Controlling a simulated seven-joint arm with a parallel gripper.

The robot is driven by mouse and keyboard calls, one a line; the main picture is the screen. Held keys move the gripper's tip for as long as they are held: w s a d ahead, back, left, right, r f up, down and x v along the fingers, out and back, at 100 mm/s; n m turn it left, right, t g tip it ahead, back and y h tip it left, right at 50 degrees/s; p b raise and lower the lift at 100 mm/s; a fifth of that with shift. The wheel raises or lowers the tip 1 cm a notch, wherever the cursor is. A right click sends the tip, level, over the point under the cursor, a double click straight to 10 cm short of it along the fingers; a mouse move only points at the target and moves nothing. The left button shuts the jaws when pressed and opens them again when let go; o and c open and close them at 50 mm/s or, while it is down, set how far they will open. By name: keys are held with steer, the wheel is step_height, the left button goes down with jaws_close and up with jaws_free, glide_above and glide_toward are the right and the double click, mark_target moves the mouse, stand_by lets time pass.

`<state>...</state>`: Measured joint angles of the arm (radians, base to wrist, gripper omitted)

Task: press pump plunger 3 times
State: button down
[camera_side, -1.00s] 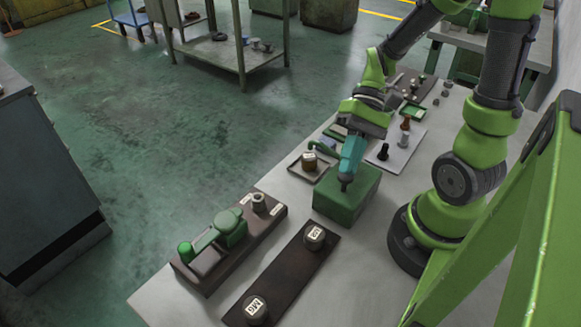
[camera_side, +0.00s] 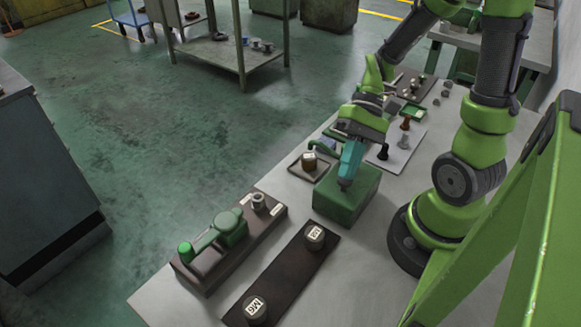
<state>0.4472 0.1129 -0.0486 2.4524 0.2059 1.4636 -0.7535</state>
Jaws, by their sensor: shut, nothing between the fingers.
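A green box-shaped unit (camera_side: 362,201) stands on the bench below my gripper, with a curved green part at its back left (camera_side: 321,147). My gripper (camera_side: 346,184), with teal fingers, is shut with nothing held and points down at the top of this box. The fingertips are at or very close to the box top. The plunger itself cannot be made out; the fingers cover that spot, and I cannot tell how far down it is.
A small tray with a brown-gold cup (camera_side: 309,161) stands left of the green box. A dark board (camera_side: 283,277) with two labelled knobs lies in front. A green-handled fixture (camera_side: 230,229) is at front left. A pale plate (camera_side: 398,155) with small pegs lies behind.

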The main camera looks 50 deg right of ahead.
steer(key=shift+f, duration=0.2)
steer(key=shift+r, duration=1.35)
steer(key=shift+r, duration=2.5)
stand_by(0.5)
step_height(320, 180, up, 4)
steer(key=shift+f, duration=0.1)
steer(key=shift+f, duration=0.1)
